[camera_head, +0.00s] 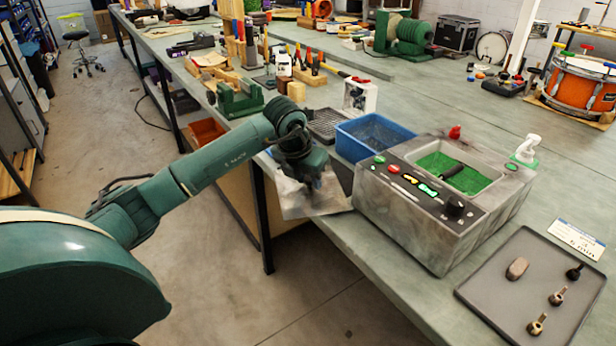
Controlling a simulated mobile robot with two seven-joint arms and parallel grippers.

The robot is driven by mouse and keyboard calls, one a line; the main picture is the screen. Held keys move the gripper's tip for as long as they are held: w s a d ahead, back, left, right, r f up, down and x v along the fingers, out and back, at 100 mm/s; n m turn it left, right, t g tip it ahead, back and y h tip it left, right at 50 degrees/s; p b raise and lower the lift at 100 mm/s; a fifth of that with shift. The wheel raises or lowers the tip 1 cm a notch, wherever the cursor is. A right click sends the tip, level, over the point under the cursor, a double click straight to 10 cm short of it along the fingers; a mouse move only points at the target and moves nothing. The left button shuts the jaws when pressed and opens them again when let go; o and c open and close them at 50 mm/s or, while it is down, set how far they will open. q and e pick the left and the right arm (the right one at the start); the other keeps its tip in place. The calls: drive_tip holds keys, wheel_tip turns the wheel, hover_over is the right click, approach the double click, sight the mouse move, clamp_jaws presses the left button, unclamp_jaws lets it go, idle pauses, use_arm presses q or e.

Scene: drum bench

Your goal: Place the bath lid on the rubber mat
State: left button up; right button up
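The bath lid (298,207) is a grey, smeared metal plate at the near edge of the bench, overlapping that edge. My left gripper (313,180) points down over the lid and appears shut on its top; the fingertips and any handle are mostly hidden. A dark flat patch, which looks like the rubber mat (343,172), shows just behind and right of the lid, partly covered by it. I cannot tell whether the lid touches it. The grey bath (425,235) stands right of the lid, uncovered, with a green inside. My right gripper is out of view.
A blue bin (375,132) stands behind the mat, beside the bath. A black ribbed rack (326,122) lies left of the bin. A dark tray (500,270) with several small metal parts lies at the right. A white spray-type bottle (526,148) stands by the bath's far corner.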

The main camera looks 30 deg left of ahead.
use_arm(q)
drive_tip(key=o, duration=0.3)
drive_tip(key=v, duration=1.2)
drive_tip(key=shift+r, duration=0.15)
